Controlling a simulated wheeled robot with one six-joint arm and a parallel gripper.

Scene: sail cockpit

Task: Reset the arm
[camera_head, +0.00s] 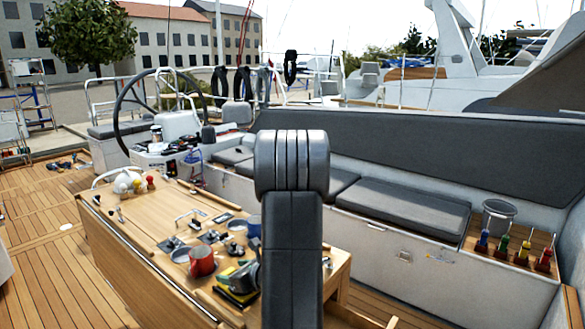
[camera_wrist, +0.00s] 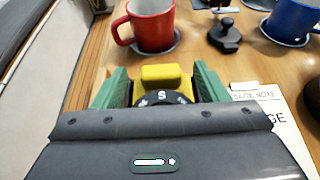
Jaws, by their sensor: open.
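My gripper (camera_wrist: 160,78) shows in the wrist view with its two green fingers apart. A yellow object with a black dial marked with letters, like a compass (camera_wrist: 163,74), sits between the fingers; I cannot tell whether they touch it. In the head view my arm stands upright in the middle and hides part of the table. The gripper is low over the near end of the wooden table (camera_head: 140,215), partly hidden behind the arm. A yellow and black item (camera_head: 236,292) lies just by it.
A red mug (camera_head: 201,262) stands close beyond the gripper on a coaster, with a blue mug (camera_wrist: 292,20) to its right in the wrist view. A paper note (camera_wrist: 262,100) lies at right. Cushioned benches (camera_head: 400,210) and a bottle rack (camera_head: 510,250) flank the table.

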